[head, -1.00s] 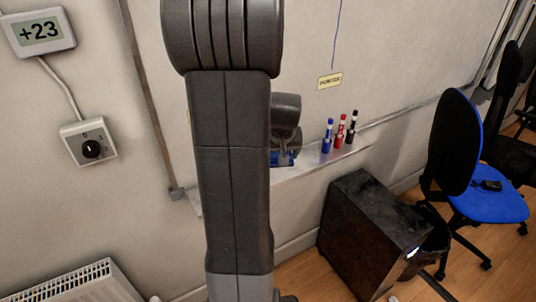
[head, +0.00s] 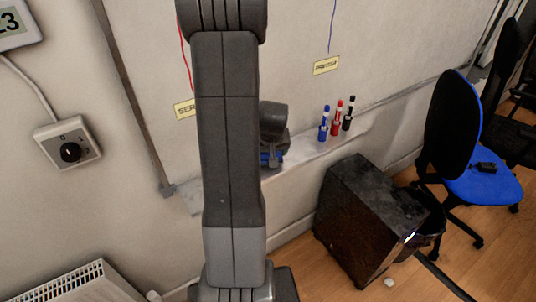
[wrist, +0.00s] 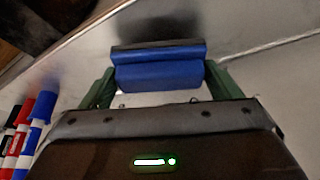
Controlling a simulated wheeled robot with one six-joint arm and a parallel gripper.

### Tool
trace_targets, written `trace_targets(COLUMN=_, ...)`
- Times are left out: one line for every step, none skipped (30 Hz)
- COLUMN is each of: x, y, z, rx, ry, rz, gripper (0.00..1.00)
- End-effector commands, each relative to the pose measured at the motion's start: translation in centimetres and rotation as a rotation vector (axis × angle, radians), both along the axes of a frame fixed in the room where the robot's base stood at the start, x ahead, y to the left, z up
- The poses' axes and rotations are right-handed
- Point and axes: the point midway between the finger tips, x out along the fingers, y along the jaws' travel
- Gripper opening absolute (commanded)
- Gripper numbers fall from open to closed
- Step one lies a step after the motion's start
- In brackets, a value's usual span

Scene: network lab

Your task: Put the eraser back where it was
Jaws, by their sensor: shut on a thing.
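The blue eraser with a dark edge (wrist: 160,75) is between the green fingers of my gripper (wrist: 160,82) in the wrist view, with a finger at each end. In the head view, a bit of the blue eraser (head: 271,158) shows at the whiteboard ledge (head: 305,155), left of the markers. My gripper (head: 272,146) is shut on it there, partly hidden behind my arm. I cannot tell whether the eraser touches the ledge.
Blue (head: 323,130), red (head: 337,123) and black (head: 348,117) markers stand on the ledge to the right. A dark computer case (head: 365,220) stands on the floor below. A blue chair (head: 482,184) is at the far right. The ledge between eraser and markers is clear.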

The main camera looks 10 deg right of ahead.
Motion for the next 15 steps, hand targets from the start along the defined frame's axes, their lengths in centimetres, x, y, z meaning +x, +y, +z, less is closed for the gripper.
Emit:
trace_targets(x=0.0, y=0.0, z=-0.6, rx=0.000, ry=0.003, rz=0.001, gripper=0.67)
trace_targets(x=0.0, y=0.0, z=-0.9, rx=0.000, ry=0.003, rz=0.000, gripper=0.67)
trace_targets(x=0.0, y=0.0, z=-1.2, rx=0.000, ry=0.001, rz=-0.001, gripper=0.67)
trace_targets(x=0.0, y=0.0, z=-1.3, rx=0.000, ry=0.000, rz=-0.001, gripper=0.67)
trace_targets(x=0.0, y=0.0, z=-1.4, rx=-0.001, ry=0.000, rz=-0.001, gripper=0.67)
trace_targets(x=0.0, y=0.0, z=-1.4, rx=-0.001, ry=-0.001, rz=0.000, gripper=0.67)
trace_targets(x=0.0, y=0.0, z=-1.5, rx=-0.001, ry=-0.001, rz=0.000, gripper=0.67)
trace_targets(x=0.0, y=0.0, z=-1.5, rx=-0.001, ry=-0.001, rz=0.000, gripper=0.67)
trace_targets(x=0.0, y=0.0, z=-1.4, rx=-0.001, ry=-0.001, rz=0.000, gripper=0.67)
trace_targets(x=0.0, y=0.0, z=-1.4, rx=-0.001, ry=-0.001, rz=0.000, gripper=0.67)
trace_targets(x=0.0, y=0.0, z=-1.4, rx=-0.001, ry=-0.001, rz=0.000, gripper=0.67)
trace_targets(x=0.0, y=0.0, z=-1.5, rx=-0.001, ry=-0.001, rz=0.000, gripper=0.67)
trace_targets(x=0.0, y=0.0, z=-1.5, rx=-0.001, ry=-0.001, rz=0.000, gripper=0.67)
trace_targets(x=0.0, y=0.0, z=-1.6, rx=-0.001, ry=-0.001, rz=0.000, gripper=0.67)
trace_targets(x=0.0, y=0.0, z=-1.7, rx=-0.001, ry=-0.001, rz=0.000, gripper=0.67)
